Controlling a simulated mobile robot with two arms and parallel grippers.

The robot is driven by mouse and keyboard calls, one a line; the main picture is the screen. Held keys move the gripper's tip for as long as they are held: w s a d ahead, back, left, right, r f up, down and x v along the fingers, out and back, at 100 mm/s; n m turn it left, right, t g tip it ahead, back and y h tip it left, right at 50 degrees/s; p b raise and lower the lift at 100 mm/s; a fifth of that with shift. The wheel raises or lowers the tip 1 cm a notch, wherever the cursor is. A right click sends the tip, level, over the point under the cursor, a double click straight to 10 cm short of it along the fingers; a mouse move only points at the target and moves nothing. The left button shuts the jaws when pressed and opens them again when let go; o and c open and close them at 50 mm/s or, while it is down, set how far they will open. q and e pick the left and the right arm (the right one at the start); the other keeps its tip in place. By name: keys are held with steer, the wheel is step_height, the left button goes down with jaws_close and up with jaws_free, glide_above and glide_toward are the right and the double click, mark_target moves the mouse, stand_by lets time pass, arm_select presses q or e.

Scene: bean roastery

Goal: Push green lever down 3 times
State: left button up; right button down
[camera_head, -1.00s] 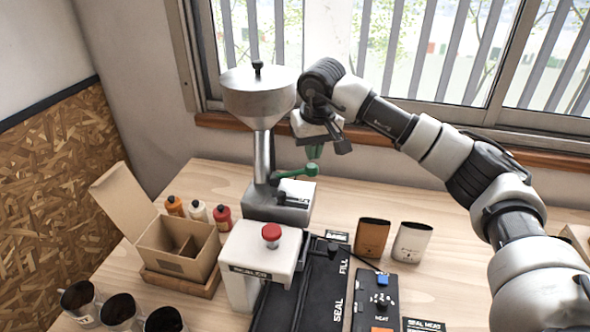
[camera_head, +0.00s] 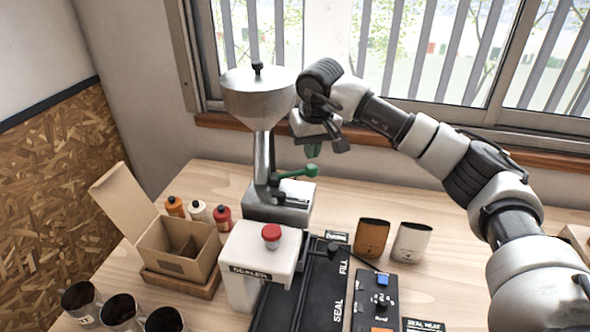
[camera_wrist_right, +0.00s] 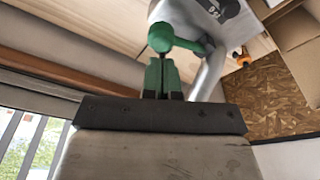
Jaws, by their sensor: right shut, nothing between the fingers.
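The green lever (camera_head: 299,171) sticks out to the right from the metal dispenser (camera_head: 258,95) and ends in a round knob. My right gripper (camera_head: 313,152) points down just above the knob, its green fingers shut with nothing between them. In the right wrist view the lever's knob (camera_wrist_right: 160,37) lies right at the tips of my shut right gripper (camera_wrist_right: 161,60). I cannot tell whether the tips touch the knob. My left gripper is not in view.
A sealer (camera_head: 265,255) with a red button stands in front of the dispenser. Small bottles (camera_head: 198,210) and an open cardboard box (camera_head: 180,250) are to its left. Two pouches (camera_head: 372,238) and a control box (camera_head: 378,300) stand right. A window is behind my right arm.

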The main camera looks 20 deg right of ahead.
mark_target(309, 165)
steer(key=shift+w, duration=0.45)
steer(key=shift+f, duration=0.15)
steer(key=shift+f+b, duration=1.5)
steer(key=shift+f, duration=0.9)
steer(key=shift+r+p, duration=2.1)
steer(key=shift+r, duration=0.95)
